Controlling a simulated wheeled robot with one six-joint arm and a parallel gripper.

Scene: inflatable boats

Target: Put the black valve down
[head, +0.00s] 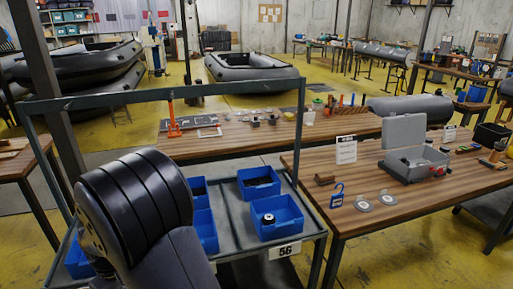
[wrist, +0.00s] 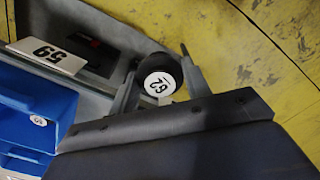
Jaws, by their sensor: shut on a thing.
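My gripper (wrist: 160,78) shows in the wrist view with a finger on each side of a round black valve (wrist: 147,67). It is shut on this valve, whose white label with a number faces the camera. The valve is near the edge of the grey cart (wrist: 85,18), with yellow floor behind it. I cannot tell how high it is held. In the head view my gripper and the held valve are hidden, and my arm covers the left of the cart (head: 238,237). Another small black round part with a white top (head: 268,218) lies in a blue bin (head: 286,230).
More blue bins stand on the cart, one at the back (head: 260,175) and one beside my arm (head: 204,230). A white number plate (head: 285,250) is on its front edge. A wooden table (head: 375,222) at right holds an open grey case (head: 415,163), a blue padlock-shaped item (head: 337,196) and discs.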

